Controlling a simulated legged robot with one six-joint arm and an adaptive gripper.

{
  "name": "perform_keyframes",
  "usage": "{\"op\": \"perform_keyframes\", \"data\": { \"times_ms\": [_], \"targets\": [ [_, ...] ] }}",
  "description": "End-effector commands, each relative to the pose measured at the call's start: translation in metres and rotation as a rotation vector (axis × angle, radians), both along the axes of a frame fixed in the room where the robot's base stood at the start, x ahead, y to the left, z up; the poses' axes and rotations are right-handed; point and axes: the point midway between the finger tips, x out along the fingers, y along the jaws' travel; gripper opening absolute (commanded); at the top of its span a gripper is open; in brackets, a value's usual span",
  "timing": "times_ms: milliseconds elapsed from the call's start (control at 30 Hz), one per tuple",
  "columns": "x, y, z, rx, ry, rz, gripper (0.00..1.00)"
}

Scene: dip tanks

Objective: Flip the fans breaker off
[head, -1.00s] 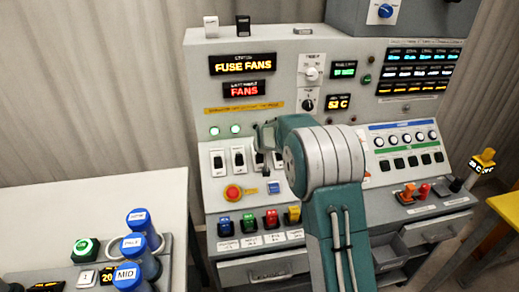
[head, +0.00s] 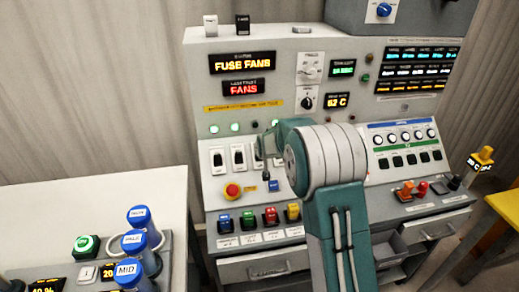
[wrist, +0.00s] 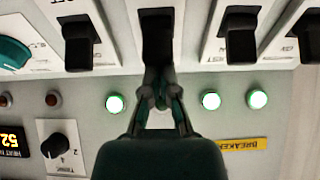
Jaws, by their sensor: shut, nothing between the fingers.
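A row of breakers with black rockers on white plates runs along the console's lower panel, with one at the left (head: 218,159) in the head view. In the wrist view, which looks inverted, a black rocker (wrist: 157,38) lies straight ahead of my gripper (wrist: 160,95). The fingers are shut and empty, their tips close to its lower edge; I cannot tell if they touch. More rockers stand at the left (wrist: 80,38) and right (wrist: 239,38). Their labels are unreadable, so I cannot tell which is fans. The upper display (head: 242,63) reads FUSE FANS.
Green lamps (wrist: 210,101) glow beside the breakers. A red stop button (head: 232,191) and coloured switches (head: 271,216) sit below the row. Blue-capped cylinders (head: 133,243) stand at left. My arm hides the panel's middle.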

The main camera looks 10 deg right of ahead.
Motion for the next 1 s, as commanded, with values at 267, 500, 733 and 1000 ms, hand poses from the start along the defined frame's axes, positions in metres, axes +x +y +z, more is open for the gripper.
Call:
{"op": "perform_keyframes", "data": {
  "times_ms": [267, 500, 733, 1000],
  "targets": [
    [-0.0029, 0.0000, -0.0022, -0.001, -0.164, 0.001, 0.00],
    [-0.0060, 0.0000, -0.0044, 0.000, -0.160, 0.000, 0.00],
    [-0.0068, 0.0000, -0.0052, 0.000, -0.161, 0.000, 0.00],
    [-0.0003, 0.0000, -0.0064, 0.000, -0.159, 0.000, 0.00]
  ]
}}
